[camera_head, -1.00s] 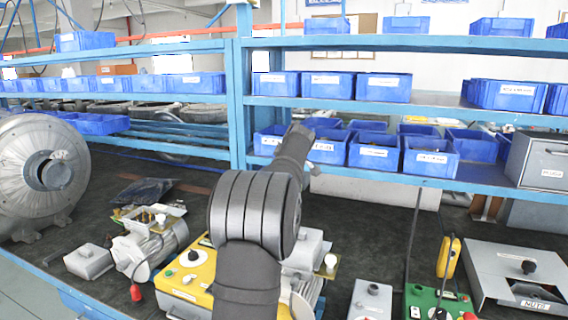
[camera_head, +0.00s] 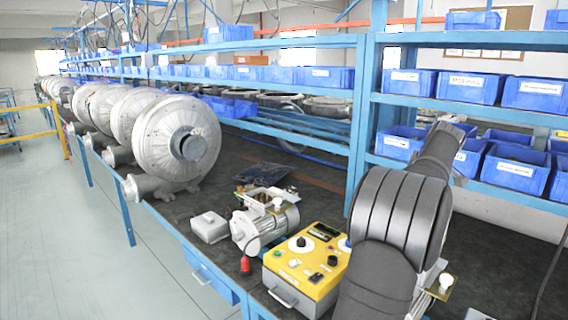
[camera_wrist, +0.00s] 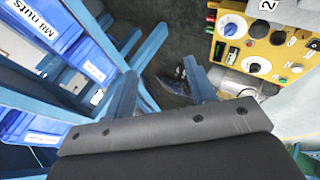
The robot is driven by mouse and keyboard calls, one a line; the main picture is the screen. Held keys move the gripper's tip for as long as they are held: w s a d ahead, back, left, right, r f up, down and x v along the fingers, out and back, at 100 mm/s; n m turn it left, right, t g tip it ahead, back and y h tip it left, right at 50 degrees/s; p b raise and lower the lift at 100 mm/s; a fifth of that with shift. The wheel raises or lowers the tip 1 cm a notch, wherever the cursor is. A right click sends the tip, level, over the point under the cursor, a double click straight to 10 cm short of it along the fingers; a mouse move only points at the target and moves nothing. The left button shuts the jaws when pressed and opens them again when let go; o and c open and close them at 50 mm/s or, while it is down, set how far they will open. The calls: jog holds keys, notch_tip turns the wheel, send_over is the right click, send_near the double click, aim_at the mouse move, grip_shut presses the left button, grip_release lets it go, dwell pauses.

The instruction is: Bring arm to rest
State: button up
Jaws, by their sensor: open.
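My dark grey arm (camera_head: 400,225) rises at the right of the head view, over the bench and in front of the shelf bins. Its far end hides my gripper there. In the wrist view, my gripper (camera_wrist: 159,68) has two blue fingers set wide apart. They are open with nothing held between them. Beyond them are the dark bench top (camera_wrist: 170,45) and a dark bag (camera_wrist: 173,82), well away from the fingers.
Blue bins (camera_head: 515,168) fill the shelf beside my arm; bins (camera_wrist: 75,50) also show at left in the wrist view. A yellow control box (camera_head: 305,265), a small motor (camera_head: 262,230) and a large blower (camera_head: 180,145) stand on the bench.

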jog(key=s+d+n+g+y, duration=0.1)
jog(key=s+g, duration=0.5)
jog(key=s, duration=1)
jog(key=shift+s+d+f+g, duration=0.25)
jog(key=shift+s+d+g, duration=0.05)
jog(key=shift+d+g, duration=0.15)
